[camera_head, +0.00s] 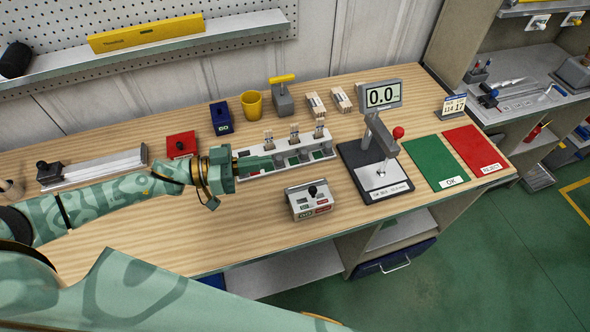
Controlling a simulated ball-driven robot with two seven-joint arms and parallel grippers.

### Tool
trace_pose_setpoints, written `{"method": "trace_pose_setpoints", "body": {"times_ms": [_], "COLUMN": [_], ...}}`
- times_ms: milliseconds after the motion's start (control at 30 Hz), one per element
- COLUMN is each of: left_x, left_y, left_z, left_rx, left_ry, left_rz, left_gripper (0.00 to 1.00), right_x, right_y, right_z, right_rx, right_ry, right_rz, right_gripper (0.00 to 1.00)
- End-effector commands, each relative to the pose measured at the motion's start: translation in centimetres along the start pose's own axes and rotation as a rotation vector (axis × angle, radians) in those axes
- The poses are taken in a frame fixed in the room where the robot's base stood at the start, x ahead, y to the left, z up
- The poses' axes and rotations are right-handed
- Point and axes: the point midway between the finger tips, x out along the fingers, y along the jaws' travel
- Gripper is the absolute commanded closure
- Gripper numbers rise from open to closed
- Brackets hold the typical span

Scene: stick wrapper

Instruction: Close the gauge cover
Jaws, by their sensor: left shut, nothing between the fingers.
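A digital gauge (382,95) reading 0.0 stands on a dark base (350,155) right of the table's middle, with a red knob (398,132) on its side. A white rack (318,152) with a row of bays lies left of it, with several upright pieces along its back. I cannot tell which part is the gauge cover, nor whether it is open. My left gripper (270,162) is shut and empty, with its fingertips over the left part of the rack, hiding some of it. I cannot tell if they touch it. My right gripper is out of view.
A grey box with a black knob (310,200) stands in front of the rack. A yellow cup (252,104), blue box (221,117) and red box (181,145) stand behind. Green (435,162) and red (472,150) mats lie right. The front table edge is mostly clear.

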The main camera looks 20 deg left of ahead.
Motion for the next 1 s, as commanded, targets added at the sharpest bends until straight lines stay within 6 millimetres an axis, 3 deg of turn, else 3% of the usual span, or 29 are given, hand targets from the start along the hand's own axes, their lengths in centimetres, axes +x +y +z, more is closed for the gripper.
{"method": "trace_pose_setpoints", "body": {"times_ms": [33,100,333,467,800,1000], "left_x": [-0.3,-0.5,0.3,2.3,9.3,9.5], "left_y": [0.1,-0.2,-0.9,-1.0,-1.4,-1.1], "left_z": [-0.1,1.6,3.0,3.2,4.7,7.8], "left_rx": [-0.008,-0.055,-0.166,-0.165,-0.166,-0.169], "left_ry": [-0.083,-0.160,-0.194,-0.192,-0.192,-0.194], "left_rz": [-0.008,-0.037,-0.084,-0.083,-0.083,-0.084], "left_gripper": [1.00,1.00,1.00,1.00,1.00,1.00], "right_x": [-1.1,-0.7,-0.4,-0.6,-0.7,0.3], "right_y": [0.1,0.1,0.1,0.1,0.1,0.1], "right_z": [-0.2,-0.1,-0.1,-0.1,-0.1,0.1], "right_rx": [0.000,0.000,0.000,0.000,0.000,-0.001], "right_ry": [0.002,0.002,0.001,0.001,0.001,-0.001], "right_rz": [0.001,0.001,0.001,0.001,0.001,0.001], "right_gripper": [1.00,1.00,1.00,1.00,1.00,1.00]}}
